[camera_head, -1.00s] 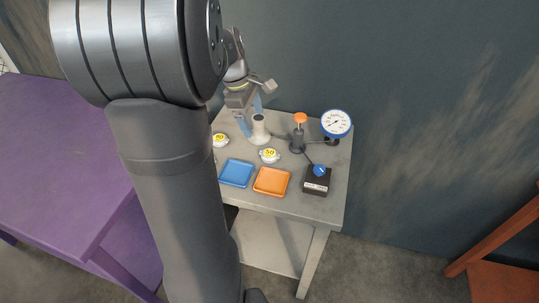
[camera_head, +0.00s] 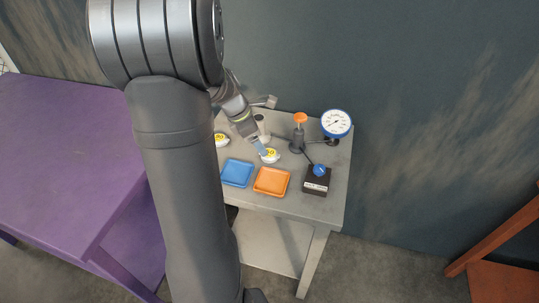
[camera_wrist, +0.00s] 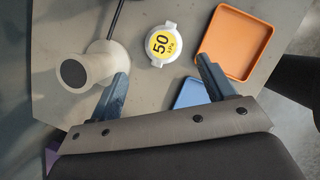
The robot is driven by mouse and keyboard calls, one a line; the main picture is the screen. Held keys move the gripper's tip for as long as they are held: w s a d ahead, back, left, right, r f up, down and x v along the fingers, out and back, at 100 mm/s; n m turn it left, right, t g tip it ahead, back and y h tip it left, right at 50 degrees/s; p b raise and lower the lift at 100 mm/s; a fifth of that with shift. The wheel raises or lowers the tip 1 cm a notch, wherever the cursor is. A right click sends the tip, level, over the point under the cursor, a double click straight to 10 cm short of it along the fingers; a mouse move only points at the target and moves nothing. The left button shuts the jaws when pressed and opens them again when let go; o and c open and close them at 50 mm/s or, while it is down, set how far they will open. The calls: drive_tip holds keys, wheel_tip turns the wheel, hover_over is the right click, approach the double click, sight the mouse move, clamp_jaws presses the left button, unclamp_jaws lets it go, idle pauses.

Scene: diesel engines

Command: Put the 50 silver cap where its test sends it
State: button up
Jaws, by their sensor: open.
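The silver cap with a yellow label reading 50 kPa (camera_wrist: 163,46) lies flat on the grey table, in front of my open gripper (camera_wrist: 165,80) in the wrist view. In the head view the cap (camera_head: 271,156) is behind the orange tray (camera_head: 272,182), with my gripper (camera_head: 259,146) close at its upper left. The fingers are apart and empty. The blue tray (camera_head: 237,173) is left of the orange one; both look empty. A pale round post (camera_wrist: 92,66) stands left of the cap in the wrist view.
A second yellow-labelled cap (camera_head: 222,140) sits at the left, partly hidden by my arm. A white dial gauge (camera_head: 336,123), an orange-topped pump (camera_head: 298,135) and a black box with a blue knob (camera_head: 317,180) stand on the right. A purple table (camera_head: 65,165) is at left.

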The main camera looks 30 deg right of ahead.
sight(270, 155)
drive_tip(key=shift+s+x, duration=0.15)
drive_tip(key=shift+x, duration=1.35)
drive_tip(key=shift+s+x, duration=0.2)
drive_tip(key=shift+x, duration=1.3)
drive_tip(key=shift+d+r, duration=0.1)
drive_tip(key=shift+d, duration=0.1)
drive_tip(key=c, duration=1.2)
drive_tip(key=shift+o, duration=0.2)
